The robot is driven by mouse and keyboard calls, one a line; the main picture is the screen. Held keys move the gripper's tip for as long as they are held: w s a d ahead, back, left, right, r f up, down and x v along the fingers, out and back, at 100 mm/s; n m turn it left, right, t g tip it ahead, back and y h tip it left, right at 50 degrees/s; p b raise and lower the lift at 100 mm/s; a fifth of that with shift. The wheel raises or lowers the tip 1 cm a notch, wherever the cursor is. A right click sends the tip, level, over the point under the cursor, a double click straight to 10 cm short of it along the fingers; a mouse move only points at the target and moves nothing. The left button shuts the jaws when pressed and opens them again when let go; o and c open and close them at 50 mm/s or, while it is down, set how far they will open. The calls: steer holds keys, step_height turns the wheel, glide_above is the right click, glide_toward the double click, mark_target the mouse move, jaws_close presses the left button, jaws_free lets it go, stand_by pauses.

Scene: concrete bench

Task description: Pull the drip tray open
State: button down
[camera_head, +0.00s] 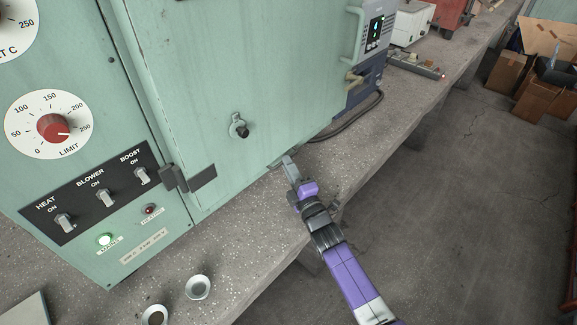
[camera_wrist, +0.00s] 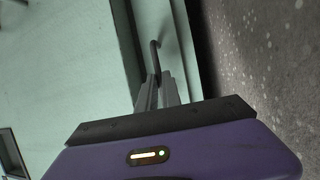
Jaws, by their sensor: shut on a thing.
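The green oven cabinet (camera_head: 225,70) stands on the bench. My gripper (camera_head: 287,162) is at the lower edge of its front, low over the bench. In the wrist view, the gripper's grey fingers (camera_wrist: 156,92) are shut on a thin dark bent handle (camera_wrist: 154,56). The handle meets a narrow pale green front (camera_wrist: 152,18), which looks like the drip tray. In the head view the tray is mostly hidden by the cabinet and my gripper, and I cannot tell how far out it is.
The concrete bench (camera_head: 240,235) runs along the cabinet's front. Two small metal cups (camera_head: 198,287) stand near its front edge. A blue-grey device (camera_head: 372,50), a cable and a power strip (camera_head: 417,66) are farther back. Cardboard boxes (camera_head: 507,70) lie on the floor; nearer floor is clear.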

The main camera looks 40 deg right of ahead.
steer(key=shift+s, duration=0.15)
stand_by(0.5)
steer(key=s+p, duration=0.3)
steer(key=s, duration=1.5)
steer(key=shift+s+d, duration=0.3)
steer(key=shift+s, duration=0.05)
steer(key=c, duration=1.5)
jaws_free()
steer(key=shift+b+v, duration=0.65)
steer(key=shift+v, duration=3.25)
